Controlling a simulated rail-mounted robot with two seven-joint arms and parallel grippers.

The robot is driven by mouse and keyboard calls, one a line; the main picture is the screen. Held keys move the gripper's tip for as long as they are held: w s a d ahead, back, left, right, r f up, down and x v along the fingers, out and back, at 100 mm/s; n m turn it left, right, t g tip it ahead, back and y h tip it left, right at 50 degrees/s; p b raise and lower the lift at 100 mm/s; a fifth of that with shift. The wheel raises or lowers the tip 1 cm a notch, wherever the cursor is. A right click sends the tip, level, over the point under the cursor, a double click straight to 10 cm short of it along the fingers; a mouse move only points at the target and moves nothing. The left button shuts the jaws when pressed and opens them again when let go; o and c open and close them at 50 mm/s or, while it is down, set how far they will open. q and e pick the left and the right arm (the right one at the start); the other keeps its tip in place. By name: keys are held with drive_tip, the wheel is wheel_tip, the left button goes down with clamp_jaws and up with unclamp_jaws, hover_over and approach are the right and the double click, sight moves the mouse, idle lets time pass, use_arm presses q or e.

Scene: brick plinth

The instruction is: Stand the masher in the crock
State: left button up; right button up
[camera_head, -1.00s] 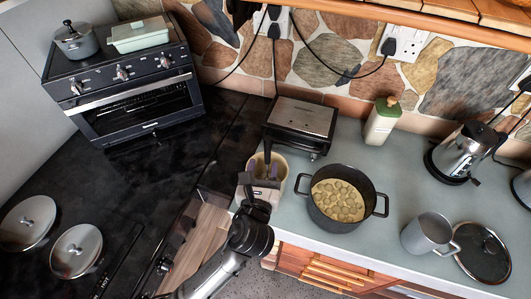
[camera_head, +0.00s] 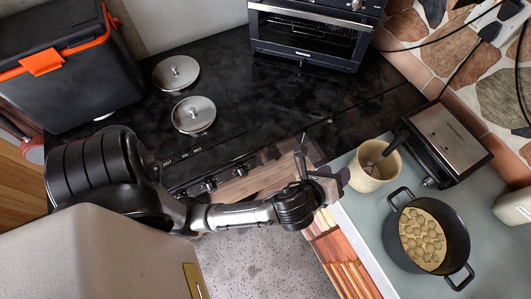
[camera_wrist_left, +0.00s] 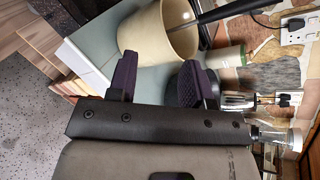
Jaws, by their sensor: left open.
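The cream crock (camera_head: 359,180) stands on the grey-green counter near its left edge. The masher (camera_head: 394,147) stands tilted in it, its dark handle leaning out over the rim to the upper right. In the left wrist view the crock (camera_wrist_left: 165,32) is just beyond the fingers, and the masher's handle (camera_wrist_left: 228,11) slants out of it. Its lower end is hidden by the crock wall there. My left gripper (camera_head: 341,178) is open and empty, left of the crock and apart from the masher. My right gripper is not in view.
A black pot (camera_head: 391,240) of potatoes stands below the crock. A steel-topped appliance (camera_head: 446,138) is close behind the masher's handle. The black hob (camera_head: 260,100) with two round lids is at left, an oven (camera_head: 305,35) behind it. A black and orange box (camera_head: 60,75) is upper left.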

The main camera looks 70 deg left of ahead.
use_arm(q)
drive_tip(key=s+a+f+n+g+h, duration=0.2)
drive_tip(key=s+f+n+g, duration=0.2)
drive_tip(key=s+n, duration=0.6)
drive_tip(key=s+a+f+n+g+h, duration=0.2)
drive_tip(key=s+f+n+g, duration=0.3)
drive_tip(key=s+f+n, duration=0.4)
drive_tip(key=s+n, duration=0.1)
drive_tip(key=n, duration=0.2)
drive_tip(key=shift+s+g, duration=0.3)
drive_tip(key=shift+r, duration=0.1)
wheel_tip(320, 180, up, 16)
drive_tip(key=p, duration=1.6)
drive_tip(key=shift+r+p, duration=0.2)
drive_tip(key=shift+p, duration=0.1)
